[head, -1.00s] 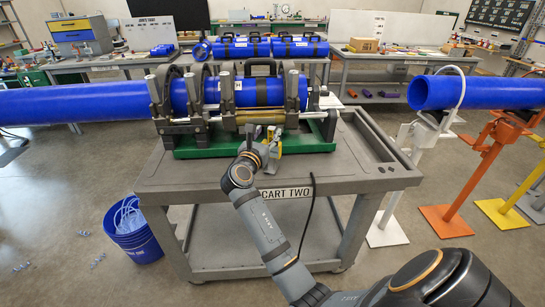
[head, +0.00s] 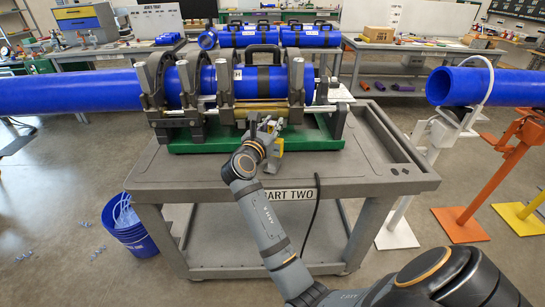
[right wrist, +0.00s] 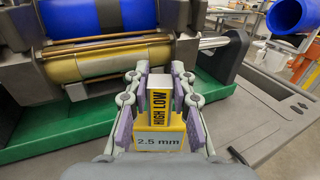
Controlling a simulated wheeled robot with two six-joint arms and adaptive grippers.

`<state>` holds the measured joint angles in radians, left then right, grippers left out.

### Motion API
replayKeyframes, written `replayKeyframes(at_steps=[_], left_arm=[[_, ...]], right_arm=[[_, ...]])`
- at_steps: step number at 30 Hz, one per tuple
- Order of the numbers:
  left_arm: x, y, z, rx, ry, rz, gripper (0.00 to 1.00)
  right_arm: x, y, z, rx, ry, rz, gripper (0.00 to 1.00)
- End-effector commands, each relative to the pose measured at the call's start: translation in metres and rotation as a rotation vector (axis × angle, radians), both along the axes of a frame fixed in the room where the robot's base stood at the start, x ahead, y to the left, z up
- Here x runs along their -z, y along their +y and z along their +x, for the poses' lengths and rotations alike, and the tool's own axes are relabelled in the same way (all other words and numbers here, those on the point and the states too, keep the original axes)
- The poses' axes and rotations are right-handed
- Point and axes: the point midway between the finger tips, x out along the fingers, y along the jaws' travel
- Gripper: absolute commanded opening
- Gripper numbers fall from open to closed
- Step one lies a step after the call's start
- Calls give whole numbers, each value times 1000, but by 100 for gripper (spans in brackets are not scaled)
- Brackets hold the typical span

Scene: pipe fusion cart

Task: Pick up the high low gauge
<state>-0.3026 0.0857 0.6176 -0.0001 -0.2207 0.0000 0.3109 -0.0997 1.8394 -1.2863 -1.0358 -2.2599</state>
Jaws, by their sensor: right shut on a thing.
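My left gripper is not in view.
The fusion machine (head: 222,95) clamps a blue pipe (head: 70,92) above its green base (head: 200,143), just behind the gripper. A blue bucket (head: 128,232) stands on the floor at left. Pipe stands (head: 465,195) are at right.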

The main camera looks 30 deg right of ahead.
Motion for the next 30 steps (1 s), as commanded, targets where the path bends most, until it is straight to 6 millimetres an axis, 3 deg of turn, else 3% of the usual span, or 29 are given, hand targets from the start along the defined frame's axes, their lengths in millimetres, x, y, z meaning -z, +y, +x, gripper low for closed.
replayKeyframes(at_steps=[5,15,20,26,30], left_arm=[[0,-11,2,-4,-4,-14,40],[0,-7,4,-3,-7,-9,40],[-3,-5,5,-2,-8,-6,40],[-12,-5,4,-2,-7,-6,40],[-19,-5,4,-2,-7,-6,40]], right_arm=[[-1,0,0,0,-2,-1,0],[-3,0,0,0,-4,-2,0],[-17,0,0,0,-6,0,0],[-69,0,0,0,-11,0,0],[-128,0,0,-1,-14,1,0]])
